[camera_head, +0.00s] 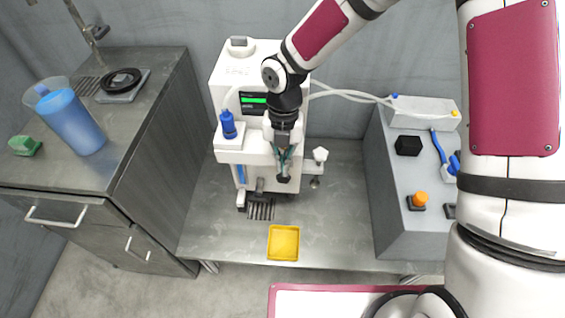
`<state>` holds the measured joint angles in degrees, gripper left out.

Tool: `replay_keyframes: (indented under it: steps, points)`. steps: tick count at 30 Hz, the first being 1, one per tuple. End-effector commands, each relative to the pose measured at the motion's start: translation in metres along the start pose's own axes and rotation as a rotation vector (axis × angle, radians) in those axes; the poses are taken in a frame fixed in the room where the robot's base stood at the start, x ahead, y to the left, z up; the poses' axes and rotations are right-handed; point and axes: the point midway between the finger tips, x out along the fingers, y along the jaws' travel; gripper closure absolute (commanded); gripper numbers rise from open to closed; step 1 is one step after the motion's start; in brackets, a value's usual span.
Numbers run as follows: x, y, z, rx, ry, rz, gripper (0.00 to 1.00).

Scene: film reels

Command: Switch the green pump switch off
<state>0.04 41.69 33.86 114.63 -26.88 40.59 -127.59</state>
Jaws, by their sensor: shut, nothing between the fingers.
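My gripper (284,178) is shut and empty, pointing down in front of the white machine (268,179). It hides part of the machine's front, and I cannot tell whether it touches it. I cannot make out a green switch. The machine's dark display (253,106) shows a green bar, partly behind my wrist. A grey box (401,234) at the right carries a black block (408,146), an orange knob (420,198) and a small dark fitting (450,211) partly hidden by my arm.
A yellow tray (284,243) lies on the metal bench (335,215) before the machine. White hoses (345,93) run right to a white unit (424,112). The left counter (150,75) holds a blue jug (72,119) and green sponge (25,146). The bench between tray and grey box is clear.

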Motion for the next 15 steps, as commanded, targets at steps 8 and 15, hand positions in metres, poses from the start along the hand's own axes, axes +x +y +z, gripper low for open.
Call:
replay_keyframes:
  steps: [8, 15]
  points:
    - [-0.009, 0.0, -0.002, 0.0, -0.001, 0.001, 1.0]
    - [-0.016, 0.0, -0.003, 0.0, 0.0, 0.0, 1.0]
